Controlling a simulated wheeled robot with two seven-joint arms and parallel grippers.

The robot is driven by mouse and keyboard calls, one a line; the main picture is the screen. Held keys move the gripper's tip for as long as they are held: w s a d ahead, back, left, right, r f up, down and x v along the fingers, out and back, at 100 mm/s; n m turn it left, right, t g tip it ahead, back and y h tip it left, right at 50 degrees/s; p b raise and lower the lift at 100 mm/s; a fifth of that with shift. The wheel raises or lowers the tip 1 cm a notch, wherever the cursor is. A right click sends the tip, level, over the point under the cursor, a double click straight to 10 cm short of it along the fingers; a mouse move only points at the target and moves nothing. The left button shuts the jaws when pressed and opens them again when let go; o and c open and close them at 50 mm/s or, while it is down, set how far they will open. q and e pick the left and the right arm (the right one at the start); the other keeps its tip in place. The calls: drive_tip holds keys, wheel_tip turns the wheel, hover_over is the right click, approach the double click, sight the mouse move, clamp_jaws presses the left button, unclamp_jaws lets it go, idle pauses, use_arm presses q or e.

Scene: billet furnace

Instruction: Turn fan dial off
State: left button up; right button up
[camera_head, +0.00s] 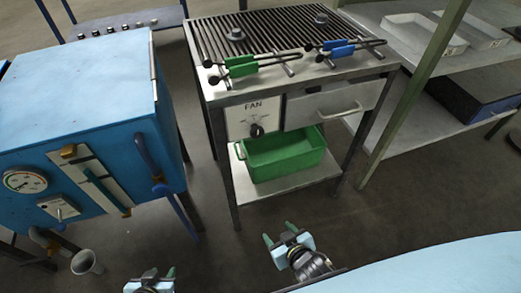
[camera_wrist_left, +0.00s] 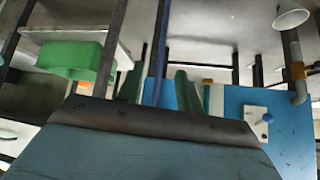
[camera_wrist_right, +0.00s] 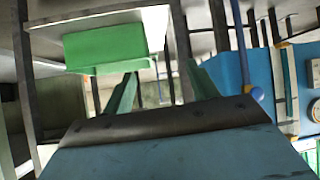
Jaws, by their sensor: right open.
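The fan dial (camera_head: 257,130) is a small dark knob on a pale panel labelled FAN (camera_head: 254,117), on the front of the grill table. Its exact pointer direction is too small to read. My right gripper (camera_head: 281,239) is open and empty, low in front of the table and well apart from the dial. Its green fingers stand apart in the right wrist view (camera_wrist_right: 162,90). My left gripper (camera_head: 150,277) is at the bottom edge of the head view, partly cut off. Its fingers (camera_wrist_left: 158,85) are apart with nothing between them. Neither wrist view clearly shows the dial.
A green bin (camera_head: 283,155) sits on the shelf below the dial. A drawer handle (camera_head: 341,111) juts out right of the panel. A blue furnace (camera_head: 75,90) stands left, with a grey cup (camera_head: 87,262) below. Green and blue tongs (camera_head: 240,66) lie on the grill. Floor before the table is clear.

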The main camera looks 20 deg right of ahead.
drive_tip(key=w+r+m+t+b, duration=0.1)
drive_tip(key=w+r+t+b, duration=0.45)
drive_tip(key=r, duration=0.55)
drive_tip(key=m+t+h+b, duration=0.1)
drive_tip(key=t+b, duration=0.1)
approach(258, 133)
drive_tip(key=w+b, duration=0.1)
drive_tip(key=w, duration=0.2)
drive_tip(key=w+b, duration=0.2)
drive_tip(key=w, duration=0.2)
drive_tip(key=shift+w+a+f, duration=0.15)
drive_tip(key=shift+w, duration=0.05)
use_arm(q)
drive_tip(key=w+d+r+t+h, duration=0.1)
drive_tip(key=r+t, duration=0.6)
drive_tip(key=r, duration=0.9)
drive_tip(key=w+d+r+t+h, duration=0.2)
drive_tip(key=r+t, duration=0.5)
drive_tip(key=r, duration=1)
drive_tip(key=shift+w+d+r+h+b, duration=0.2)
drive_tip(key=shift+d+r+h+b, duration=0.1)
drive_tip(key=shift+d+h, duration=0.7)
use_arm(e)
drive_tip(key=shift+w, duration=0.45)
use_arm(q)
drive_tip(key=shift+a, duration=0.1)
use_arm(e)
drive_tip(key=shift+c, duration=0.3)
drive_tip(key=c, duration=0.9)
